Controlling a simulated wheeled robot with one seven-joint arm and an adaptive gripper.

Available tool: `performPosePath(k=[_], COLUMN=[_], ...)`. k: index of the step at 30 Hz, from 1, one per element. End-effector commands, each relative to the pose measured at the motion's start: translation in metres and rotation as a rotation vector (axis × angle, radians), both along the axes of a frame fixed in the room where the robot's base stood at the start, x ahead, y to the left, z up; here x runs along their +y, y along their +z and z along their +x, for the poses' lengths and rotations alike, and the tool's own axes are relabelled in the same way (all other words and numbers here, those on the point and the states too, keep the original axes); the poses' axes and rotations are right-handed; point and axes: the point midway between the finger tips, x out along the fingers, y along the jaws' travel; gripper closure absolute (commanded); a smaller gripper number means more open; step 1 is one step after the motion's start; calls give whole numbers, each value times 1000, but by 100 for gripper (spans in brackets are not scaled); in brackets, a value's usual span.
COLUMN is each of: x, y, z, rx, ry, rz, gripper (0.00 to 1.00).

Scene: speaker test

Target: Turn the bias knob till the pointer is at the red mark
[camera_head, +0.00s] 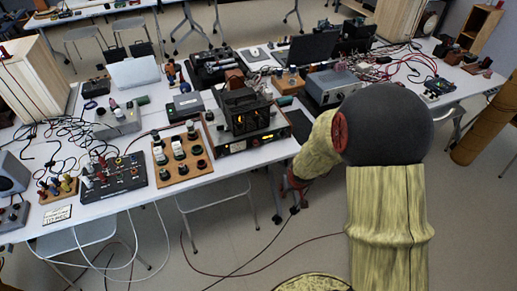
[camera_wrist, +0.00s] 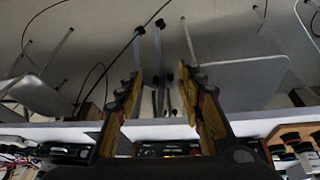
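A black amplifier with glowing orange tubes (camera_head: 246,112) stands near the front edge of the long white table. Below its front lies a low black unit with a lit green display (camera_head: 238,146) and small controls. I cannot tell which control is the bias knob, and neither a pointer nor a red mark can be made out. My gripper (camera_wrist: 161,77) is open and empty in the wrist view, its two fingers apart in front of the table edge. In the head view it is low by the table's front edge, right of the amplifier, mostly hidden by my arm.
A wooden board with several knobs (camera_head: 181,171) and a black panel with cables (camera_head: 116,178) lie left of the amplifier. A grey box (camera_head: 334,87) and a laptop (camera_head: 312,48) stand behind right. Cables hang from the table's front; stools (camera_head: 214,194) stand under it.

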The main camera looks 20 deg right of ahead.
Motion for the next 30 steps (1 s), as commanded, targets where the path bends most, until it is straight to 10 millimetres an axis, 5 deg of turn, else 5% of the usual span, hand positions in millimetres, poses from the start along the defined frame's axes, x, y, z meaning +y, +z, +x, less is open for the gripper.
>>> performPosePath(k=[1, 3, 7, 13, 18, 30], x=[-4, -5, 2, 20, 29, 33], y=[-26, -46, -58, 0, 34, 21], z=[13, 36, 83, 155, 174, 217], rx=[-46, -137, -339, -676, -816, -841], ry=[7, 23, 62, 129, 145, 138], rz=[6, 14, 42, 88, 124, 137], gripper=[61, 61, 61, 61, 61, 61])
